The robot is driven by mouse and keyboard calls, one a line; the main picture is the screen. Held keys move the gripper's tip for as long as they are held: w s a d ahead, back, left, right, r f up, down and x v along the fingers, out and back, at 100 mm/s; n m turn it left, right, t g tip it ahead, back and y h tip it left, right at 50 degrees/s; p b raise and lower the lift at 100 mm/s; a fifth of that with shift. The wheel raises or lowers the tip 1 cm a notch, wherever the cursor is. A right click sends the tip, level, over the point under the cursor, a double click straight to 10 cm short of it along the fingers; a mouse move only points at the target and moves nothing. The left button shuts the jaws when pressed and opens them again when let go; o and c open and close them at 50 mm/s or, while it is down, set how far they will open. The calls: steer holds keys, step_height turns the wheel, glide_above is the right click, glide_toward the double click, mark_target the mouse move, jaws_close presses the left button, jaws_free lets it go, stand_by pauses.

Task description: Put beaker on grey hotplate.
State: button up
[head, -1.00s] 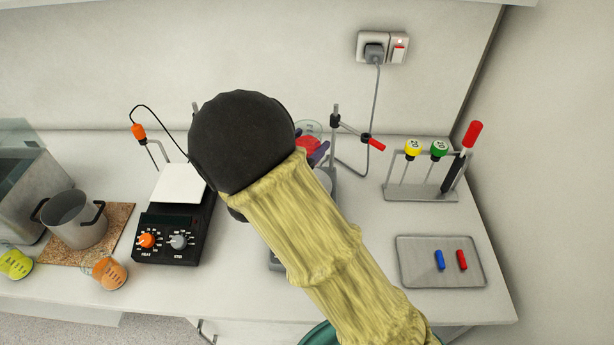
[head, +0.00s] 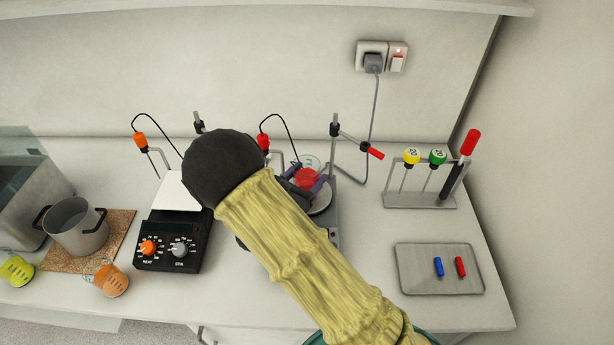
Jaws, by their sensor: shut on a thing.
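A clear beaker with red liquid (head: 306,179) is between the purple-tipped fingers of my gripper (head: 307,184), which is shut on it. The beaker is over the round plate of the grey hotplate (head: 321,203). I cannot tell whether its base touches the plate, since my gripper and arm hide it. My arm also covers the front and left of the grey hotplate; its right edge shows.
A black hotplate (head: 170,242) with a white square top stands to the left. Further left are a steel pot (head: 77,228), an orange beaker (head: 111,280) and a yellow-green beaker (head: 16,270). A clamp stand (head: 335,135) rises behind the grey hotplate. A probe rack (head: 420,200) and a tray (head: 412,279) are right.

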steer(key=shift+f, duration=0.3)
steer(key=shift+f, duration=0.15)
steer(key=o, duration=1.1)
steer(key=shift+o, duration=0.2)
steer(key=shift+w+d, duration=0.1)
steer(key=shift+d, duration=0.1)
steer(key=b+v, duration=0.3)
steer(key=v, duration=0.9)
steer(key=shift+a, duration=0.2)
